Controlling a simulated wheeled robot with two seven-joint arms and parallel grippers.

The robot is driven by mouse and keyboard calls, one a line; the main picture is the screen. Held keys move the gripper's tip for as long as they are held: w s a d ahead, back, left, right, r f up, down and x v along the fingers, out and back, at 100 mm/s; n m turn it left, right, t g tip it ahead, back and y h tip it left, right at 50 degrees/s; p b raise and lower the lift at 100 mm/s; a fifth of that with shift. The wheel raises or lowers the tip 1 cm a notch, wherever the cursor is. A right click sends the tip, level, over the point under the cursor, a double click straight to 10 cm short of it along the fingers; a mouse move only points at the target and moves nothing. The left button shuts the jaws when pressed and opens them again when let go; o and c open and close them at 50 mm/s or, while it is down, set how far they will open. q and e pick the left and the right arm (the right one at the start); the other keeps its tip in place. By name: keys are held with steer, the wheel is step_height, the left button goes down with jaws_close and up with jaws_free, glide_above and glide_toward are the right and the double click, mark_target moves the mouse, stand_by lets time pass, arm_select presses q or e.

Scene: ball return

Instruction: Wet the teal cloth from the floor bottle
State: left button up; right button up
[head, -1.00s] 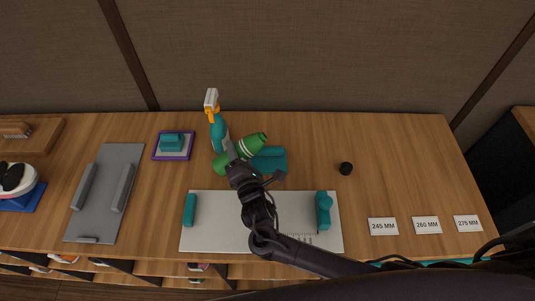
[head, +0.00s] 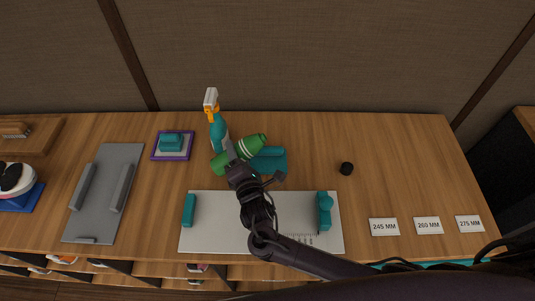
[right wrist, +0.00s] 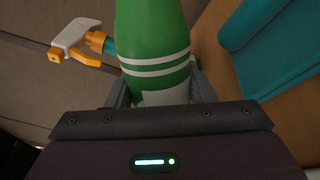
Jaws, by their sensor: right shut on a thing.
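A green bottle with white stripes (head: 252,146) is held tilted over the table, its one end up to the right beside the teal cloth. My right gripper (head: 233,156) is shut on it, and in the right wrist view the bottle (right wrist: 153,45) stands between the two fingers. The teal cloth (head: 272,161) lies folded on the table just right of the bottle, and it also shows at the upper right of the right wrist view (right wrist: 262,40). The bottle's mouth is not clear, and I cannot tell whether anything touches the cloth. My left gripper is not in view.
A teal spray bottle with an orange and white head (head: 217,125) stands close behind the green bottle. A white board with teal blocks (head: 215,235) lies in front. The table between cap and back edge is clear.

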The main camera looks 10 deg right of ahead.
steer(key=shift+a+m+b, duration=0.3)
steer(key=shift+m+b, duration=0.7)
steer(key=shift+b, duration=0.2)
stand_by(2.0)
steer(key=shift+f+m, duration=0.1)
steer(key=shift+m, duration=0.6)
stand_by(1.5)
